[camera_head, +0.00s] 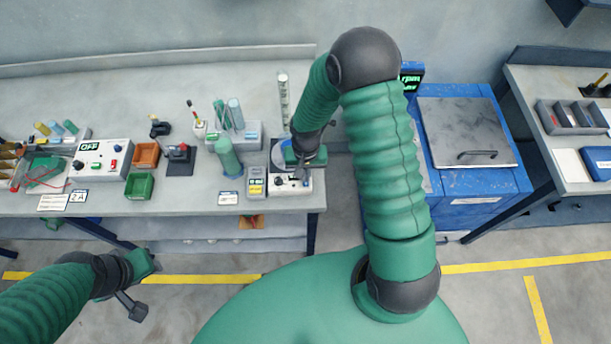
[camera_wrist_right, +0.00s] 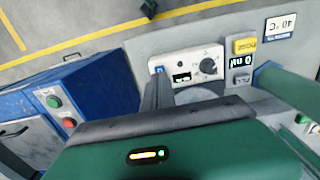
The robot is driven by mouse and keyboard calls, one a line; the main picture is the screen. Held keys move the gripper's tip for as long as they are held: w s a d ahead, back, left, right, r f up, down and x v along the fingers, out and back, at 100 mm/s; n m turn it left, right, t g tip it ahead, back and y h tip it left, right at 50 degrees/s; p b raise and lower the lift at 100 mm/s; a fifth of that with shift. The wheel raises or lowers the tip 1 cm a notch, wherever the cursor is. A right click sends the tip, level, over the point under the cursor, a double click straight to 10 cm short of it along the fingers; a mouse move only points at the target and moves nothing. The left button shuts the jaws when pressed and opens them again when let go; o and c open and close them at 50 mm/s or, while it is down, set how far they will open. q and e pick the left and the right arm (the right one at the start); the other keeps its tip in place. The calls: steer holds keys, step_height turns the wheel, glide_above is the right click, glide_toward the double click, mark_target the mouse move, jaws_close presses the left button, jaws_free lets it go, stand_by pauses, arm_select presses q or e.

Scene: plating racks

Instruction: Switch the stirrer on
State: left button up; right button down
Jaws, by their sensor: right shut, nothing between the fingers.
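The stirrer (camera_head: 292,187) stands at the right front corner of the bench, its white front panel facing me. In the right wrist view, the panel (camera_wrist_right: 193,76) has a black knob (camera_wrist_right: 208,66), a dark display (camera_wrist_right: 182,78) and a small blue control (camera_wrist_right: 159,70). My right gripper (camera_head: 303,172) is over the stirrer, shut and empty. Its fingertips (camera_wrist_right: 158,84) are near the blue control; I cannot tell if they touch. The round plate is partly hidden by my gripper. My left gripper (camera_head: 133,290) hangs in front of the bench, its jaw state unclear.
A yellow-buttoned dosing unit (camera_head: 256,185) and a green cylinder (camera_head: 228,156) stand left of the stirrer. A box reading OFF (camera_head: 100,158) is farther left. A blue machine (camera_head: 470,190) stands right, across a gap. A tall clear tube (camera_head: 283,100) rises behind the stirrer.

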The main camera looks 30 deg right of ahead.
steer(key=shift+f, duration=1.45)
arm_select(q)
steer(key=shift+r, duration=0.5)
steer(key=shift+a+f, duration=0.1)
